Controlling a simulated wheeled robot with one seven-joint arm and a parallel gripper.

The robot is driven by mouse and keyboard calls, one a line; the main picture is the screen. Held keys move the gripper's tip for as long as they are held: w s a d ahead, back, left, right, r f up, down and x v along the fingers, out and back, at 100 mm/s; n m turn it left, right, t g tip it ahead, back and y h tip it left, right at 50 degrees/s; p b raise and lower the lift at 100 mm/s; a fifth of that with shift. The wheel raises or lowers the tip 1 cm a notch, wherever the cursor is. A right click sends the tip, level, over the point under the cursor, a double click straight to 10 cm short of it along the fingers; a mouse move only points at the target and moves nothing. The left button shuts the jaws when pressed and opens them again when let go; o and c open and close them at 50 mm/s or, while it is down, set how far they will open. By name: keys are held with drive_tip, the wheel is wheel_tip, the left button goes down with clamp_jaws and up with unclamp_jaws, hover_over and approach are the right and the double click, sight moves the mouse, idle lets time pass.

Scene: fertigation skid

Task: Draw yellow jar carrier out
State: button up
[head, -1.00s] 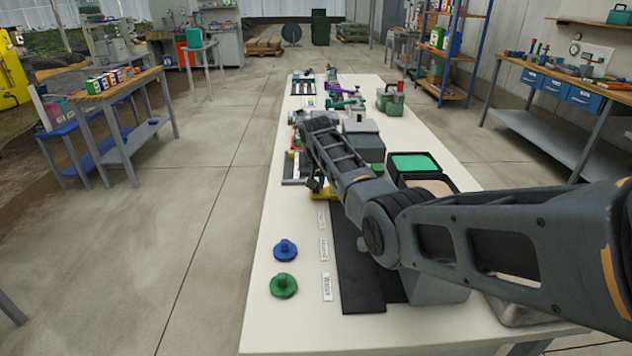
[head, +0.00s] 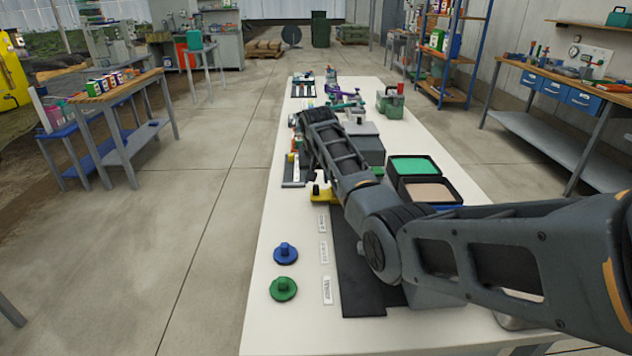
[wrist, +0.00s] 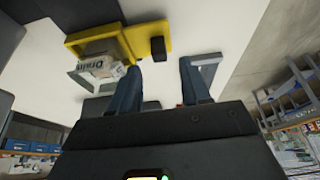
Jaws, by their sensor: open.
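The yellow jar carrier (head: 319,193) shows at the left edge of the dark mat on the white bench in the head view, partly hidden by my arm. In the wrist view the yellow jar carrier (wrist: 118,40) is a yellow frame with a dark knob (wrist: 158,48) on its near side. A pale labelled piece (wrist: 100,67) sits beside the frame. My gripper (wrist: 160,88) is open, with its two fingers spread and nothing between them. The knob lies beyond the fingertips, apart from them. In the head view my arm hides the gripper.
Blue (head: 286,253) and green (head: 283,289) knobbed discs stand at the bench's left front. Black boxes with green (head: 414,165) and tan tops stand right of my arm. More gear crowds the bench's far half.

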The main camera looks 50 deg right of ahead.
drive_tip(key=shift+v, duration=1.85)
